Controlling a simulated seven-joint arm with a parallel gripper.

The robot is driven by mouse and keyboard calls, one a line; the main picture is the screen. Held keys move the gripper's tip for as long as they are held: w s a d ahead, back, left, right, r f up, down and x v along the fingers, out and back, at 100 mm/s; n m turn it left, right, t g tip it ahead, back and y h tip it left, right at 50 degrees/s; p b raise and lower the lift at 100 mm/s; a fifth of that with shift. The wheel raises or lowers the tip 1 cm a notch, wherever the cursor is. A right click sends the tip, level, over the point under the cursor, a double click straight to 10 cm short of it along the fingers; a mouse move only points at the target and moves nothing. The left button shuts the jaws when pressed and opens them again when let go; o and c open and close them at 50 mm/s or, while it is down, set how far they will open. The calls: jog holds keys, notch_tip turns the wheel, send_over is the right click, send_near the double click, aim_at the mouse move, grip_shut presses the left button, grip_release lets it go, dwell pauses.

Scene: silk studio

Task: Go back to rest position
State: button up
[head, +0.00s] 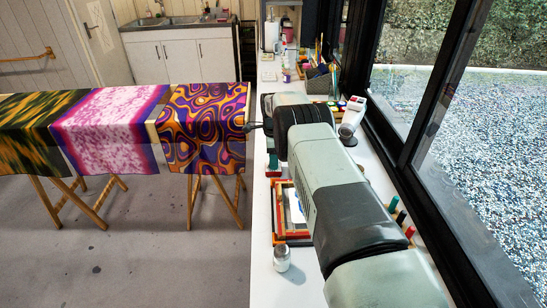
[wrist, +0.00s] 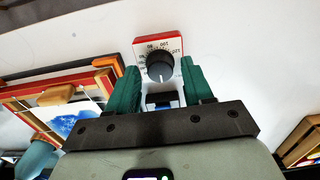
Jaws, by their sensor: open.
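My gripper (wrist: 160,82) is open in the wrist view, its two green fingers apart. A red-edged white timer (wrist: 175,44) with a numbered face and a black dial (wrist: 160,66) shows just beyond and between the fingertips. I see no finger clearly closed on it, and cannot tell how far it is from them. In the head view my arm stretches along the white counter beside the window.
A wooden frame (head: 280,236) and a small jar (head: 281,258) are left of my arm on the counter (head: 262,285). The frame also shows in the wrist view (wrist: 60,78). Coloured bottles (head: 401,218) stand along the window side. Patterned cloths (head: 207,125) hang on trestles at left.

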jog(key=n, duration=1.4)
jog(key=c, duration=0.8)
jog(key=m, duration=1.1)
jog(key=shift+d+m, duration=0.1)
jog(key=shift+m, duration=0.2)
jog(key=o, duration=0.8)
